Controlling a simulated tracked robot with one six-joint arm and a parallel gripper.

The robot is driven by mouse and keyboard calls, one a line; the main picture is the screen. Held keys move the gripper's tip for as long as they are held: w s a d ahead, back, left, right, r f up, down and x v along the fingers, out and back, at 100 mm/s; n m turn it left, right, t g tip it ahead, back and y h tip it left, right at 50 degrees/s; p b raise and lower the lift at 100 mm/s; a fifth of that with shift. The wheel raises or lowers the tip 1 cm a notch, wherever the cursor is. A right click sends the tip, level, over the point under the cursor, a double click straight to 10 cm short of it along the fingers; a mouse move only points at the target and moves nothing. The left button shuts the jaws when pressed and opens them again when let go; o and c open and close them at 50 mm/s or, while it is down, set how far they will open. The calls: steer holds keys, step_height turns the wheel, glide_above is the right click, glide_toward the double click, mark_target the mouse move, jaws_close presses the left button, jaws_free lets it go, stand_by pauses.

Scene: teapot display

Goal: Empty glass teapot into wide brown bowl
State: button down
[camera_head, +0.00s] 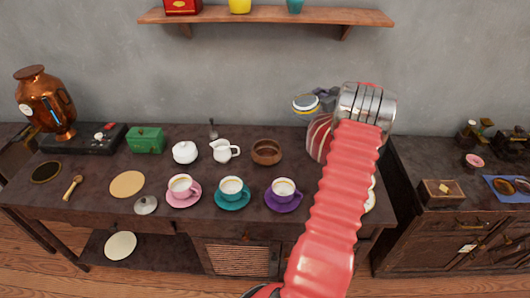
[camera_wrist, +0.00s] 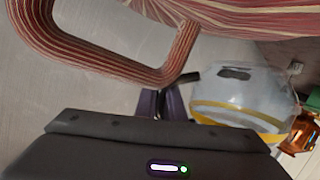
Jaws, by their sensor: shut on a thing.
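My gripper (camera_wrist: 164,104) is shut on the dark handle of the glass teapot (camera_wrist: 235,92), a pale see-through body with a yellow band. In the head view the teapot (camera_head: 305,104) is held above the table's back edge, against the wall. Its tilt and contents are hard to tell, and my arm hides part of the gripper. The wide brown bowl (camera_head: 267,157) stands on the table, lower and left of the teapot. The two are apart.
A red-and-white striped vessel (camera_head: 317,141) stands below the teapot, partly behind my arm; its handle (camera_wrist: 95,55) looms in the wrist view. A white jug (camera_head: 222,152) is left of the bowl. Several cups (camera_head: 283,189) stand in front. A shelf (camera_head: 265,16) hangs above.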

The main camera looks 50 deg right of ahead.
steer(key=shift+s+d+f+m+y+b, duration=0.1)
steer(key=shift+s+d+m+y+b, duration=0.15)
steer(key=shift+d+m, duration=0.35)
steer(key=shift+s+d+f+m+y+b, duration=0.1)
steer(key=shift+d+m+y+b, duration=0.2)
steer(key=shift+d+m, duration=0.25)
